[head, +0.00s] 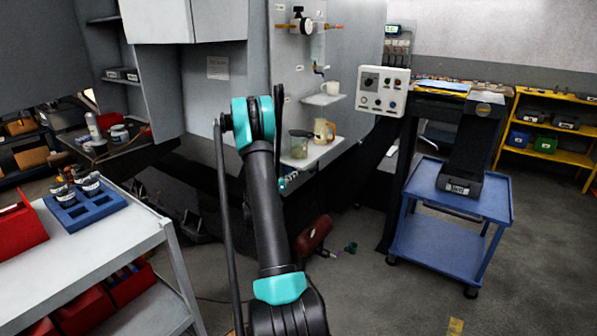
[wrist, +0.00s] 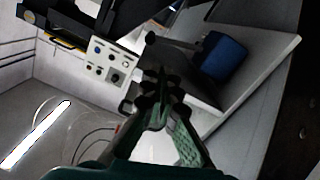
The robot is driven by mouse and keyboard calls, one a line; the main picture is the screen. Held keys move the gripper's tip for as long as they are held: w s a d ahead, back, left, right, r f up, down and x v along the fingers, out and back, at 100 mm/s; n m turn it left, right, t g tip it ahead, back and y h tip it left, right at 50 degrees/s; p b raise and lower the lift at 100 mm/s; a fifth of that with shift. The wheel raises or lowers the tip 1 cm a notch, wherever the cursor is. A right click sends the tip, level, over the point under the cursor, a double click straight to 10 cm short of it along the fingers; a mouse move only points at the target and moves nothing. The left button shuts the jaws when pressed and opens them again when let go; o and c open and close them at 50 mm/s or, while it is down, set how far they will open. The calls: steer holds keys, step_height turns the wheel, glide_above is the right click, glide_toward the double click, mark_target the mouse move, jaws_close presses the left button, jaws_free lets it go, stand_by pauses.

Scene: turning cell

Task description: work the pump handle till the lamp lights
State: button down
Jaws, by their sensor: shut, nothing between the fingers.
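My gripper (wrist: 162,88) shows in the wrist view with its dark, green-padded fingers together and nothing between them. In the head view my arm rises through the middle, and its small end (head: 287,182) hangs before the grey cabinet. A dark bar with a rounded end (wrist: 152,39) lies just beyond the fingertips in the wrist view; I cannot tell whether it is the pump handle or whether the fingers touch it. A pale control box (head: 383,90) with a dial and round buttons is on the right; it also shows in the wrist view (wrist: 105,62). I cannot make out which part is the lamp.
A blue cart (head: 437,240) stands at right, a grey cart (head: 110,245) with a blue tray (head: 98,208) at left. A red object (head: 313,235) lies low beside my arm. Floor shows between the carts.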

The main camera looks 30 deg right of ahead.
mark_target(292, 169)
steer(key=shift+w+a+f, duration=0.1)
stand_by(0.3)
steer(key=x, duration=1)
